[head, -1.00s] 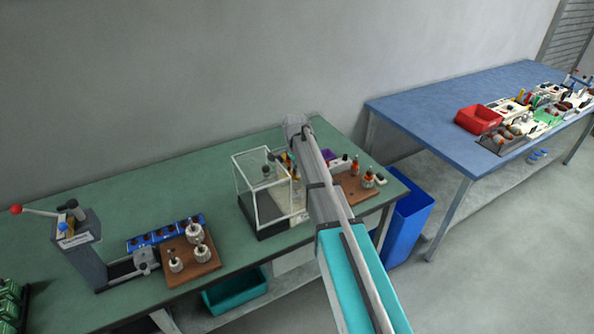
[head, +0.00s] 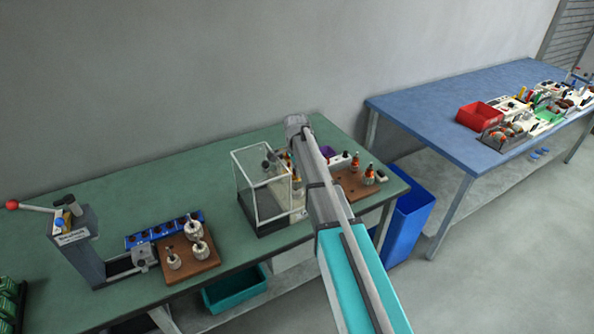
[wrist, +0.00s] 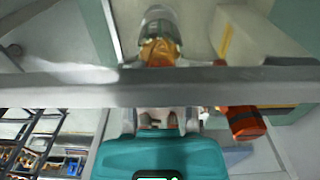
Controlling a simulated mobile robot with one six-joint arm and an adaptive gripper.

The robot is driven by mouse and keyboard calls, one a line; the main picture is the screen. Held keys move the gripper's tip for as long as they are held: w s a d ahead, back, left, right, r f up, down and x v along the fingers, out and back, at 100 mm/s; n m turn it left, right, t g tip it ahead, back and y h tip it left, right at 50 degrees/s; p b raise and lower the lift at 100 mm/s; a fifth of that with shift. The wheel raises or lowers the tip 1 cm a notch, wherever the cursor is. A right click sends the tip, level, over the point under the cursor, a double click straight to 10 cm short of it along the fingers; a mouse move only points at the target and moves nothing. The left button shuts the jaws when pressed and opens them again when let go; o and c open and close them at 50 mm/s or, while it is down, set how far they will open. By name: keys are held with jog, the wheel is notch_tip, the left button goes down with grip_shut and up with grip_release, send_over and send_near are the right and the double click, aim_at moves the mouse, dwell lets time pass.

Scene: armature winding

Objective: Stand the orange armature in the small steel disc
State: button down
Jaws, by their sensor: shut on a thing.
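In the wrist view, an orange armature (wrist: 158,50) with a grey end shows at top centre. My gripper (wrist: 158,63) is shut on it, with a fingertip on either side. A grey bar crosses in front and hides part of the fingers. In the head view my arm hides the gripper and the held armature, close to the right side of a clear-walled case (head: 265,220). I cannot make out the small steel disc for certain in either view.
A brown board (head: 345,190) with orange-topped parts stands right of my arm. Another brown board (head: 208,268) holds grey metal parts, beside a blue tray (head: 150,237) and a lever press (head: 85,255). A blue bin (head: 408,210) stands beside the green bench (head: 100,200).

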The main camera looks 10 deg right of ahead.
jog(key=shift+f+b, duration=0.3)
jog(key=shift+f, duration=0.05)
dwell(0.5)
jog(key=shift+c, duration=1.8)
grip_release()
jog(key=shift+r, duration=0.1)
jog(key=shift+r+p, duration=2.15)
jog(key=shift+p, duration=0.15)
jog(key=shift+s, duration=0.15)
